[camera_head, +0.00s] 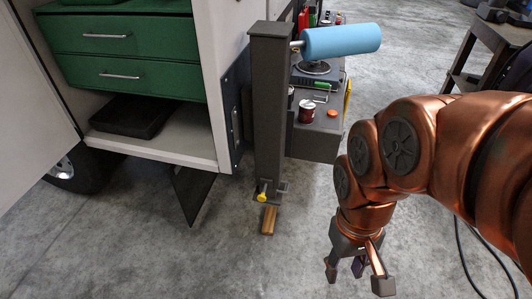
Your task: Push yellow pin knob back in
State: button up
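The yellow pin knob (262,197) is small and sits low on the dark upright post (268,100), near its foot, facing the camera. A short grey bar or bracket shows just right of the knob. How far the knob stands out from the post is too small to tell. My gripper (357,276) points down at the lower right, well to the right of the knob and apart from it.
A light-blue roller (342,41) sticks out right from the post's top. A wooden block (269,220) lies on the floor below the knob. A white cabinet with green drawers (125,73) stands left; a cluttered grey bench (318,140) stands behind. Floor between knob and gripper is clear.

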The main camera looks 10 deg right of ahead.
aim_at(262, 198)
jog(key=u, duration=0.55)
jog(key=k, duration=0.65)
jog(key=u, duration=0.9)
jog(key=i, duration=0.95)
jog(key=u, duration=0.1)
